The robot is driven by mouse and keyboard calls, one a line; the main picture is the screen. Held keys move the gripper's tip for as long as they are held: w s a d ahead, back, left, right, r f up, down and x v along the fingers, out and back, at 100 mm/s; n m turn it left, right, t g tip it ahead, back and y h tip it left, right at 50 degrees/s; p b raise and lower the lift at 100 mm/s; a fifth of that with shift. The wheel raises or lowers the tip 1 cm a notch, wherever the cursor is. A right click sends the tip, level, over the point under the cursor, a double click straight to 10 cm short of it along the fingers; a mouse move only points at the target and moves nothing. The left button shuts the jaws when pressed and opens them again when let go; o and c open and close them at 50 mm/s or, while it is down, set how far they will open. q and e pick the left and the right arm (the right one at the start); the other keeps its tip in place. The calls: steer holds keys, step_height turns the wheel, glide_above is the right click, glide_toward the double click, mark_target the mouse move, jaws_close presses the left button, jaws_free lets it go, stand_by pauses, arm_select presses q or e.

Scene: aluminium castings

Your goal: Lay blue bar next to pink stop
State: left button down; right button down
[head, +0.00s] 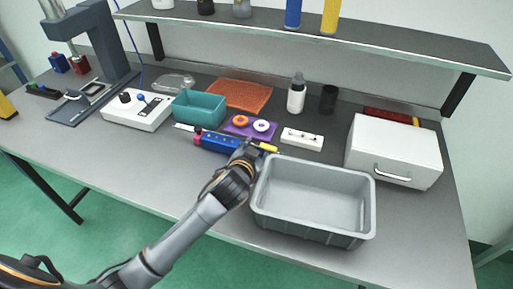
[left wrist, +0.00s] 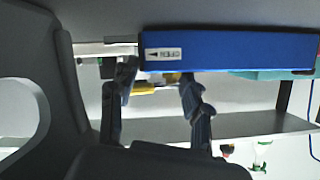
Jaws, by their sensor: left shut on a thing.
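My arm hides part of the bar's right end. My right gripper is not in view.
The grey bin (head: 312,238) stands close right of my gripper. A yellow piece (head: 268,148) lies beside the gripper. Behind are a teal box (head: 199,122), a purple plate (head: 240,133) with rings and a white block (head: 302,139). The bench front left of my arm is clear.

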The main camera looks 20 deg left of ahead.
arm_select(q)
steer(key=shift+f, duration=0.15)
steer(key=c, duration=0.9)
jaws_free()
steer(key=shift+s, duration=0.2)
steer(key=v, duration=1.1)
steer(key=shift+s+r+b, duration=0.3)
steer(key=shift+b, duration=0.1)
